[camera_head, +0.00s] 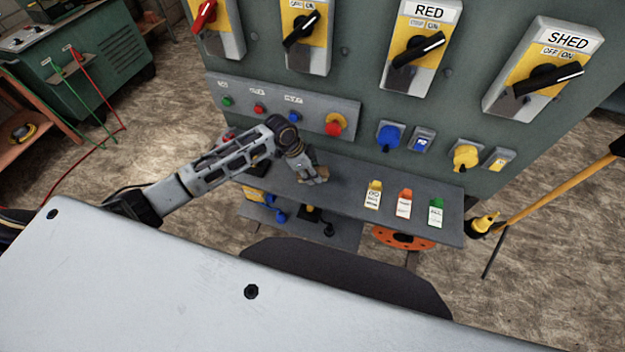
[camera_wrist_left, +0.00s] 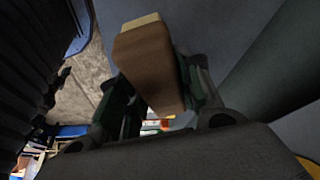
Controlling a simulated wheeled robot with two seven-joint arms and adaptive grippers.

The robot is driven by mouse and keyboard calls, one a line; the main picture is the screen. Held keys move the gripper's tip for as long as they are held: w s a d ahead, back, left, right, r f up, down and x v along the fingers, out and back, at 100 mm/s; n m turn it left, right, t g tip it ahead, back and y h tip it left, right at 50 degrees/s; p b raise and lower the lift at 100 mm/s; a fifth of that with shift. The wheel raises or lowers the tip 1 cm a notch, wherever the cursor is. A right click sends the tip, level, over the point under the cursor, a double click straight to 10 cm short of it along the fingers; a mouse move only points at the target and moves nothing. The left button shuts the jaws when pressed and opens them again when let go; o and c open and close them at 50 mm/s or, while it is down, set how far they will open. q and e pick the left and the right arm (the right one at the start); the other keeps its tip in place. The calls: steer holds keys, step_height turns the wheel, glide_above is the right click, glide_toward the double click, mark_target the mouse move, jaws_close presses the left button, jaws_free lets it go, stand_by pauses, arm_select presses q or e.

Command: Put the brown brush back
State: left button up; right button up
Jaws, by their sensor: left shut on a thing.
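My left gripper (camera_head: 316,176) is over the upper grey shelf (camera_head: 342,194) of the green panel. It is shut on the brown brush, of which only a small brown part (camera_head: 324,173) shows at the fingers in the head view. In the left wrist view the brush is a brown block (camera_wrist_left: 148,65) with a pale tan end, held between the fingers of the gripper (camera_wrist_left: 160,108). I cannot tell whether the brush touches the shelf. My right gripper is not in view.
Yellow, orange and green tags (camera_head: 404,204) stand on the shelf right of the gripper. A lower shelf (camera_head: 340,238) holds blue, yellow and black items. Buttons and rotary switches (camera_head: 418,50) cover the panel above. A yellow-handled tool (camera_head: 545,190) leans at the right.

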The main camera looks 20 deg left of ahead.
arm_select(q)
steer(key=shift+f, duration=0.5)
steer(key=shift+f, duration=1.9)
steer(key=o, duration=0.9)
steer(key=shift+v, duration=6.05)
